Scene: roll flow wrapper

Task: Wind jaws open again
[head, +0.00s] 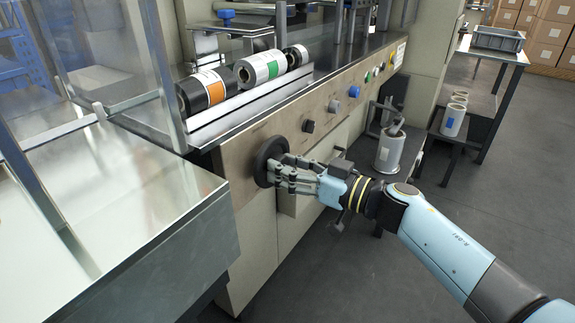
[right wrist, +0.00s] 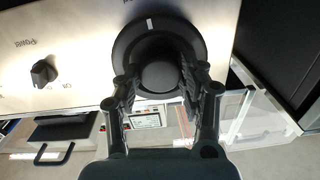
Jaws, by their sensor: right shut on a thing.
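A black round handwheel (head: 268,161) sits on the beige front panel of the wrapper machine. My right gripper (head: 281,172) is at the wheel, with its fingers shut on the wheel's hub. In the right wrist view the wheel (right wrist: 125,45) fills the upper middle, with a small white mark on its rim at the top. The right gripper's fingers (right wrist: 158,92) lie on both sides of the round hub there. The machine's jaws cannot be made out in either view. My left gripper is not in view.
A black knob (head: 308,126), a blue knob (head: 354,91) and several buttons line the panel (head: 330,107) right of the wheel. Rolls with orange (head: 203,92) and green (head: 260,69) labels lie above. A metal table (head: 110,200) stands at left.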

